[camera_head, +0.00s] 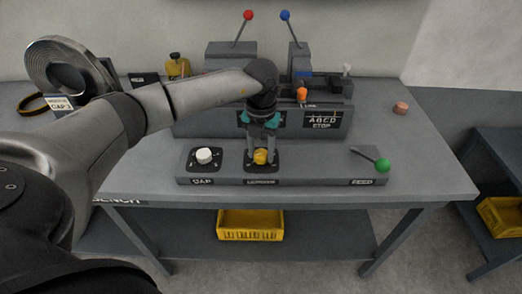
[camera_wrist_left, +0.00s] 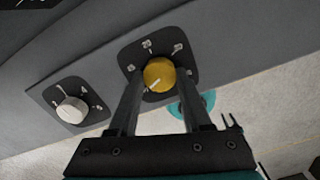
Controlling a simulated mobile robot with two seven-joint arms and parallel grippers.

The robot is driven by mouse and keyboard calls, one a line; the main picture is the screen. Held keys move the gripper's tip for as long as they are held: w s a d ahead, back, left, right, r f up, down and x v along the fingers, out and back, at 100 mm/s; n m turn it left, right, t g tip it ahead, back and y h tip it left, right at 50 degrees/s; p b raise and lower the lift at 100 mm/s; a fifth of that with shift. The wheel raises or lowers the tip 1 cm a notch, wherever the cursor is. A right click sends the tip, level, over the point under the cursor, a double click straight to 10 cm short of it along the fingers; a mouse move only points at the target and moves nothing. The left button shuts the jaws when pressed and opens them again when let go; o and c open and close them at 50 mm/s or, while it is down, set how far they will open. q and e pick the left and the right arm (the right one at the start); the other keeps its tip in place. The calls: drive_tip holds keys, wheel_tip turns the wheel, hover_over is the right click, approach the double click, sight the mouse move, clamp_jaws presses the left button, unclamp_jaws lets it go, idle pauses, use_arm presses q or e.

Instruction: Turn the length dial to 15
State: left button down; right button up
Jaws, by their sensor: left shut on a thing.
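The length dial is a yellow knob (camera_head: 260,156) on a dark square plate, on the front panel above a label that seems to read LENGTH. My left gripper (camera_head: 262,150) reaches down from above and is shut on the yellow knob. In the left wrist view the knob (camera_wrist_left: 159,75) sits between the two dark fingers (camera_wrist_left: 158,90), with a pale pointer line on its face. Small numbers surround it on the plate but are too blurred to read surely. My right gripper is not in view.
A white GAP dial (camera_head: 204,155) sits left of the yellow one. A green-knobbed FEED lever (camera_head: 382,165) is at the right. Behind stand a machine with red (camera_head: 248,14) and blue (camera_head: 285,15) levers and an ABCD STOP panel (camera_head: 322,121). A copper-coloured piece (camera_head: 401,108) lies at the right.

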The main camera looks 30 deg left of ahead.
sight(261, 153)
use_arm(q)
drive_tip(key=m, duration=0.5)
drive_tip(key=shift+b, duration=0.3)
drive_tip(key=m, duration=0.5)
drive_tip(key=shift+w+b, duration=0.1)
drive_tip(key=shift+b, duration=0.25)
drive_tip(key=shift+m, duration=0.3)
drive_tip(key=shift+c, duration=1.7)
unclamp_jaws()
drive_tip(key=shift+a, duration=0.1)
wheel_tip(261, 153, up, 15)
drive_tip(key=p, duration=0.1)
drive_tip(key=shift+r, duration=0.15)
